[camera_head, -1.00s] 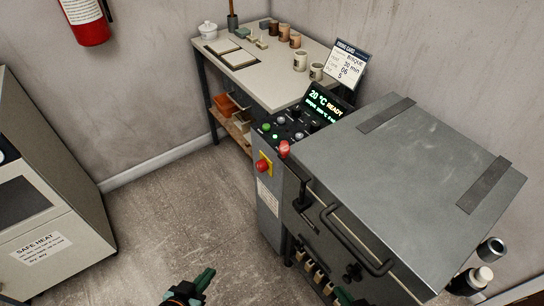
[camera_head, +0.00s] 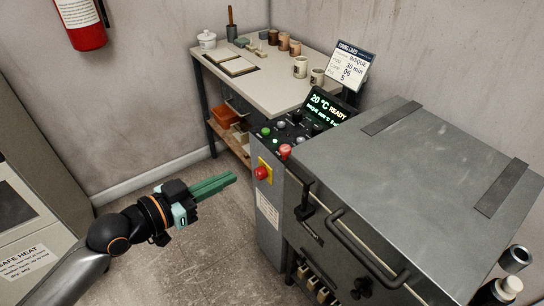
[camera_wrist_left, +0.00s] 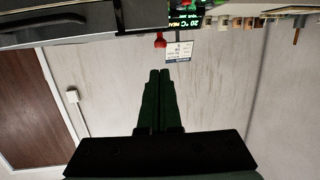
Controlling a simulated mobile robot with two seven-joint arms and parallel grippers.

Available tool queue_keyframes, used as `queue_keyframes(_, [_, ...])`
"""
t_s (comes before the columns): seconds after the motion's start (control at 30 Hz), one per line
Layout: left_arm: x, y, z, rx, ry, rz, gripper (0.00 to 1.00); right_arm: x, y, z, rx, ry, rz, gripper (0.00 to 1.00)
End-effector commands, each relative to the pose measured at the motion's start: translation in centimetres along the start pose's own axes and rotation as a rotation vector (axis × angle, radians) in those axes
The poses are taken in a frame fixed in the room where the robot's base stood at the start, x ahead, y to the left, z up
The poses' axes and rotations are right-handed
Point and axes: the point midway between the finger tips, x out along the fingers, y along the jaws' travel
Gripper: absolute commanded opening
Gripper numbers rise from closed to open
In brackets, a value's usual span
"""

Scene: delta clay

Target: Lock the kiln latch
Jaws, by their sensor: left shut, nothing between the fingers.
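The grey kiln (camera_head: 400,175) stands at the right with its lid down. Its black latch (camera_head: 305,212) is on the front face, near the left corner, beside the long bar handle (camera_head: 350,235). I cannot tell from here whether the latch is engaged. My left gripper (camera_head: 233,178) is shut and empty, its green fingers pointing right toward the control column, left of the latch and apart from it. In the left wrist view its fingers (camera_wrist_left: 159,72) are together, and the kiln (camera_wrist_left: 70,35) shows upside down at the top left. My right gripper is not in view.
A control column with a red stop button (camera_head: 262,173) and a lit display (camera_head: 326,108) reading 20 °C READY stands at the kiln's left. A worktable (camera_head: 270,75) with cups is behind. A cabinet (camera_head: 30,220) is at the left. Floor between is clear.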

Motion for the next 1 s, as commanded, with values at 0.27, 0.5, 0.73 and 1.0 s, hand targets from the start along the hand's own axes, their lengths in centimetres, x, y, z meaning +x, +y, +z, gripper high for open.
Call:
queue_keyframes(0.27, [1.6,-0.1,-0.1,-0.003,0.003,-0.003,0.00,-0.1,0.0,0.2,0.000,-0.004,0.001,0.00])
queue_keyframes(0.5, [6.0,0.0,-0.1,-0.004,0.003,-0.001,0.00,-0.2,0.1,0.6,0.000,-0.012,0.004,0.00])
queue_keyframes(0.73, [10.5,0.0,-0.1,-0.002,0.002,-0.001,0.00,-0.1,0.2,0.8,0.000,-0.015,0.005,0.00])
queue_keyframes(1.0, [13.5,-0.1,0.1,-0.002,0.000,-0.002,0.00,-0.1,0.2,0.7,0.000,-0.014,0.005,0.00])
